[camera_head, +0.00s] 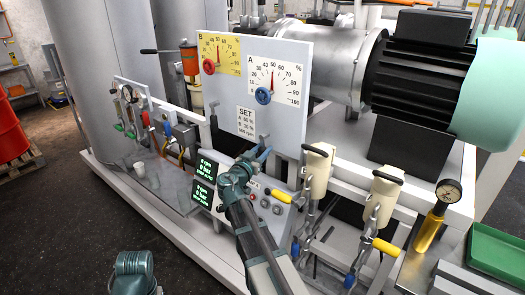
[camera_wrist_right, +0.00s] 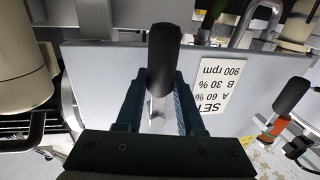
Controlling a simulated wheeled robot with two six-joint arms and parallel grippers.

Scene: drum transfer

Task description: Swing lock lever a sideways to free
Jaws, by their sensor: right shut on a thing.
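The upright panel with a yellow B dial (camera_head: 220,54) and a white A dial (camera_head: 275,82) stands at the centre of the head view. My right gripper (camera_head: 262,149) is at the panel's lower edge, right of the SET label (camera_head: 246,122). In the right wrist view, this gripper (camera_wrist_right: 161,80) is shut on a black-gripped lever (camera_wrist_right: 164,48), taken to be lock lever a. The lever's pale shank (camera_wrist_right: 158,108) shows between the fingers. The fingers hide most of the lever in the head view.
A control box with green displays (camera_head: 203,180) sits below the panel. Two cream blocks with black handles (camera_head: 318,168) (camera_head: 384,195) stand to the right. Another black-gripped lever (camera_head: 213,107) is left of the label.

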